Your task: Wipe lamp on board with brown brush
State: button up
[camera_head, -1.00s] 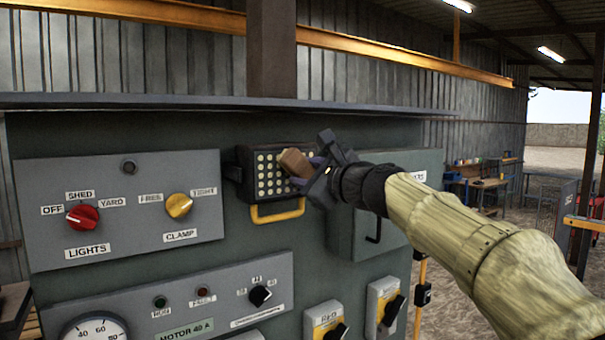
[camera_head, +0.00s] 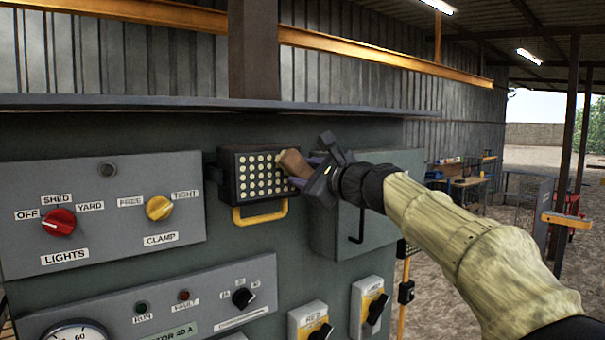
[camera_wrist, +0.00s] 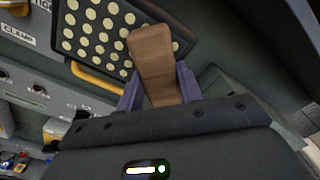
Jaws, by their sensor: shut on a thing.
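The lamp (camera_head: 252,177) is a dark box on the green board (camera_head: 150,135), with a grid of pale round lights and a yellow handle below. It also shows in the wrist view (camera_wrist: 88,27). My gripper (camera_head: 308,171) is shut on the brown brush (camera_head: 291,163), at the lamp's right side. In the wrist view the brush (camera_wrist: 154,60) stands up between the purple fingers and overlaps the lamp face. Its far end lies over the lights. I cannot tell whether it touches them. The brush's lower end is hidden in the gripper.
A panel with a red knob (camera_head: 59,222) and a yellow knob (camera_head: 160,207) is left of the lamp. A grey box (camera_head: 378,235) with a dark handle is behind and below my gripper. A ledge (camera_head: 180,103) runs above the lamp. Switches (camera_head: 310,322) sit lower down.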

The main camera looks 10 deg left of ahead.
jog(key=shift+s+a, duration=0.1)
dwell(0.3)
jog(key=shift+s+a, duration=1.25)
jog(key=shift+s, duration=0.2)
jog(key=shift+s+a, duration=1.25)
jog(key=shift+s, duration=0.15)
jog(key=shift+s+d+b, duration=0.1)
jog(key=shift+b, duration=0.35)
jog(key=shift+s+d+f, duration=0.1)
jog(key=shift+s, duration=0.05)
jog(key=shift+b+v, duration=1.35)
jog(key=shift+v, duration=1.3)
